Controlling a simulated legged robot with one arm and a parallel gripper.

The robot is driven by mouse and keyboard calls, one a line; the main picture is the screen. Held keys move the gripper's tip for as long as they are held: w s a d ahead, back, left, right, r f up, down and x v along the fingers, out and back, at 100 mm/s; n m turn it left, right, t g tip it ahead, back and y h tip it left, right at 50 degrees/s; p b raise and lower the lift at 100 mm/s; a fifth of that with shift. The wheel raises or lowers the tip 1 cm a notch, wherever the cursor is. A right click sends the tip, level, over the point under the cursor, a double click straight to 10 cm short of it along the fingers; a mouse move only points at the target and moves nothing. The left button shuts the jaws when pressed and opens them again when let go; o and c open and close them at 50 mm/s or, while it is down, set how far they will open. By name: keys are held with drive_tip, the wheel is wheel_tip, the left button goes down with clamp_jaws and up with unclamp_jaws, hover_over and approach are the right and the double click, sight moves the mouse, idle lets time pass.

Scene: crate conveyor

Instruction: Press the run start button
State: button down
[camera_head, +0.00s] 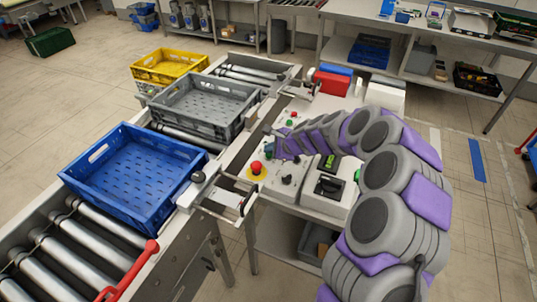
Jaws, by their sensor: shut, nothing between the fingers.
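The control panel (262,186) stands right of the conveyor. A red mushroom button (256,167) on a yellow base sits at its near left, with a black knob (287,179) beside it. A small green button (268,153) shows just below my gripper (272,143). A small red button (293,114) sits further back. I cannot read any label, so which one is the run start button is unclear. My gripper is shut and empty, low over the panel's left part. Whether it touches anything is unclear, and the arm hides the panel's middle.
A blue crate (135,212), a grey crate (246,92) and a yellow crate (205,62) stand in a row along the roller conveyor (92,262). A red lever (134,268) is at the near edge. A red box (331,82) stands behind the panel.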

sight(270, 156)
drive_tip(key=shift+f, duration=0.4)
idle(0.3)
drive_tip(key=shift+r+p, duration=0.7)
drive_tip(key=shift+r, duration=0.15)
drive_tip(key=shift+r, duration=0.1)
drive_tip(key=shift+r+p, duration=2.2)
drive_tip(key=shift+r, duration=0.2)
